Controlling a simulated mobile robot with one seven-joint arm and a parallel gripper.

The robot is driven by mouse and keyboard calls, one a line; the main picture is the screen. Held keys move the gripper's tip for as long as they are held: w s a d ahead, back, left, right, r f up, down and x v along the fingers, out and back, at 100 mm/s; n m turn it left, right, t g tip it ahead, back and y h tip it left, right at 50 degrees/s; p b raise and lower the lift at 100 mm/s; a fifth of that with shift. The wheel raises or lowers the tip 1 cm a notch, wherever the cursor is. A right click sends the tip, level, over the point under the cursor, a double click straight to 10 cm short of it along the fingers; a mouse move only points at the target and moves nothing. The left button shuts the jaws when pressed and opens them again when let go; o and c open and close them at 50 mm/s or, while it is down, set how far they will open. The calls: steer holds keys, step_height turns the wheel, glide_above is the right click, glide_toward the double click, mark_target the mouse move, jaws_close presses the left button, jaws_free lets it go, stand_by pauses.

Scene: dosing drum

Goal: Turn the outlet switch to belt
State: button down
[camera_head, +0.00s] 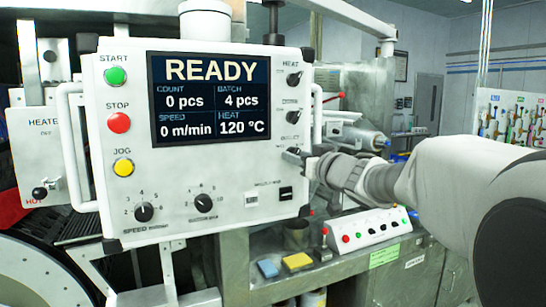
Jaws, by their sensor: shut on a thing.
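The white control panel (225,215) fills the left and middle of the head view. On its right side, under a small label that seems to read OUTLET, is the outlet switch (292,153), a dark knob. My gripper (303,160) reaches in from the right and is shut on this switch at the panel's right edge. The fingers partly cover the knob, and I cannot tell which position it points to.
Above the outlet switch are two more dark knobs, the top one labelled HEAT (294,79). The screen (211,98) reads READY. A white handle (317,115) runs along the panel's right edge. A small button box (368,230) stands on the bench below.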

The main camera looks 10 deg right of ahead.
steer(key=shift+n, duration=0.3)
steer(key=n+b, duration=0.2)
steer(key=n, duration=0.9)
steer(key=shift+d+b, duration=0.1)
steer(key=shift+b, duration=0.2)
steer(key=shift+n, duration=0.3)
steer(key=c, duration=0.5)
jaws_free()
steer(key=v, duration=1.7)
steer(key=shift+s+p, duration=0.2)
steer(key=shift+p, duration=0.25)
steer(key=shift+r, duration=0.15)
